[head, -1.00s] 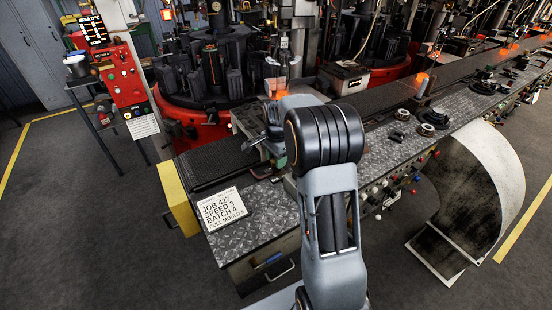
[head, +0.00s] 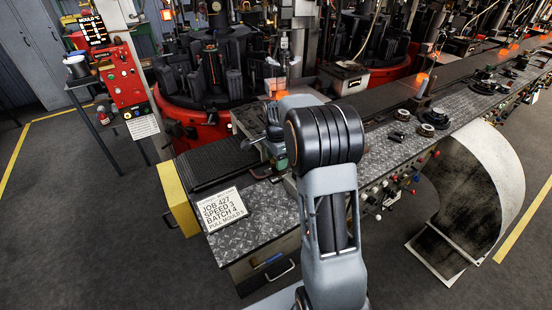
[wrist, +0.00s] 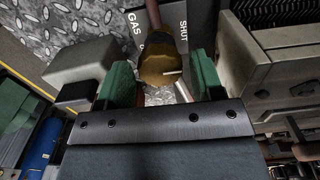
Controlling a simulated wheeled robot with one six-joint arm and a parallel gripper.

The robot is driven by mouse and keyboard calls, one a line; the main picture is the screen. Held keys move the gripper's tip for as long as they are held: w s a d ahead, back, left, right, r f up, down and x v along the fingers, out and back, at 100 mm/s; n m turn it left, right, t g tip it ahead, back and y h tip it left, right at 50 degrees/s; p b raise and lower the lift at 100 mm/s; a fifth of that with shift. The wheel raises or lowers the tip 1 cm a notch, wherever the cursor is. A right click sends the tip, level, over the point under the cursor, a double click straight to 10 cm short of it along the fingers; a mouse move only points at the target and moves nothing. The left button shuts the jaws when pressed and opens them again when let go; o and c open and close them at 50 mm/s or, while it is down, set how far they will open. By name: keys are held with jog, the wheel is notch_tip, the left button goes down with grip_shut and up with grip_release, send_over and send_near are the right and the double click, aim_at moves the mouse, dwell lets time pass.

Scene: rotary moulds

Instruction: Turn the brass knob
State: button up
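The brass knob (wrist: 160,66) shows in the wrist view as a rounded, dull yellow-brown piece with a reddish pipe (wrist: 153,15) above it. A grey plate behind it carries the words GAS (wrist: 133,22) and SHUT. My gripper (wrist: 162,78) has one green-padded finger to the left of the knob and one to the right. The fingers are apart, with the knob in the space between them; narrow gaps seem to show at its sides. Whether either pad touches it I cannot tell. In the head view my arm hides the knob and most of the gripper.
A conveyor (head: 370,95) runs along the back of the patterned metal bench (head: 250,230). A job card (head: 222,208) lies on the bench's front left, beside a yellow end block (head: 177,200). A red-based rotary mould machine (head: 195,120) stands behind.

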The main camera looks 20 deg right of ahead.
jog(key=shift+o, duration=0.6)
notch_tip(320, 180, up, 14)
jog(key=shift+f, duration=0.1)
dwell(0.6)
jog(key=s+a+f+n+t, duration=0.2)
jog(key=s+a+n, duration=0.3)
jog(key=s+n, duration=0.3)
jog(key=s+a+f+n+t, duration=0.2)
jog(key=s+a+n, duration=0.4)
jog(key=s, duration=0.8)
jog(key=shift+f+n, duration=0.5)
jog(key=shift+n, duration=0.9)
